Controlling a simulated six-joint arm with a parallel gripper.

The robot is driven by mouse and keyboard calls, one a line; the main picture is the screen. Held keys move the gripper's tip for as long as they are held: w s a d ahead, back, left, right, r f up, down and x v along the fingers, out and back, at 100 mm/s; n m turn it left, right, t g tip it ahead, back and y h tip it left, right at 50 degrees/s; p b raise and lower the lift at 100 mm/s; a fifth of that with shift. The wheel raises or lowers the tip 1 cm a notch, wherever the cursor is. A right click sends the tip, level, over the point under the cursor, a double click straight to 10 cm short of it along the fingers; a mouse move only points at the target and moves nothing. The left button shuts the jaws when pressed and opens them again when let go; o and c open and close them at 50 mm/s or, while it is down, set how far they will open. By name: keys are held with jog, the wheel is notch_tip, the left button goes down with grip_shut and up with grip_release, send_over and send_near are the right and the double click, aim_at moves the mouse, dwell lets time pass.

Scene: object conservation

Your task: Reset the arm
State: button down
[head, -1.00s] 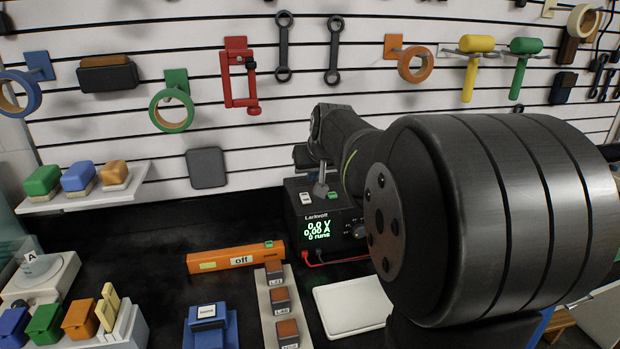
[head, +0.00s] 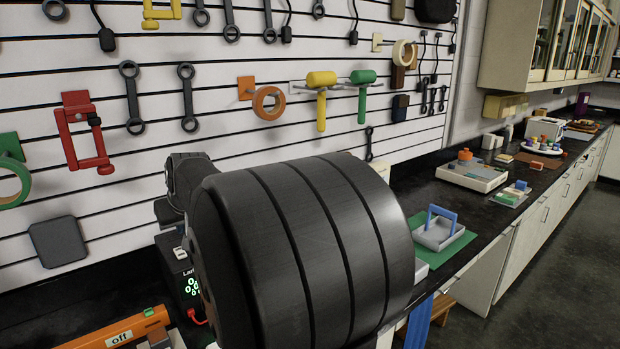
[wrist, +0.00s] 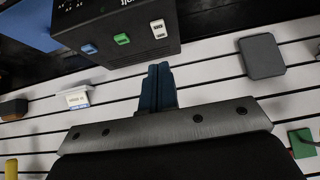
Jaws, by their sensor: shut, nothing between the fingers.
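My gripper (wrist: 160,88) shows in the wrist view with its dark blue fingers together and nothing between them. The fingers point toward the slatted wall, just below the black power supply box (wrist: 125,25) in that picture. I see no contact with the box. In the head view my own dark arm fills the middle and hides part of the bench and the power supply (head: 184,268). My gripper's fingers are hidden there.
The slatted wall holds a red clamp (head: 80,130), wrenches (head: 131,98), orange tape (head: 268,102) and yellow and green mallets (head: 321,100). An orange box (head: 125,332) lies at lower left. A grey tray with a blue handle (head: 438,232) stands on the right bench. Open floor lies at far right.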

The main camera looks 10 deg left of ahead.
jog(key=x, duration=0.8)
jog(key=shift+w+a+r, duration=0.25)
jog(key=shift+w+a, duration=0.2)
jog(key=shift+r, duration=0.7)
jog(key=shift+s+d+r, duration=0.2)
jog(key=shift+r, duration=0.15)
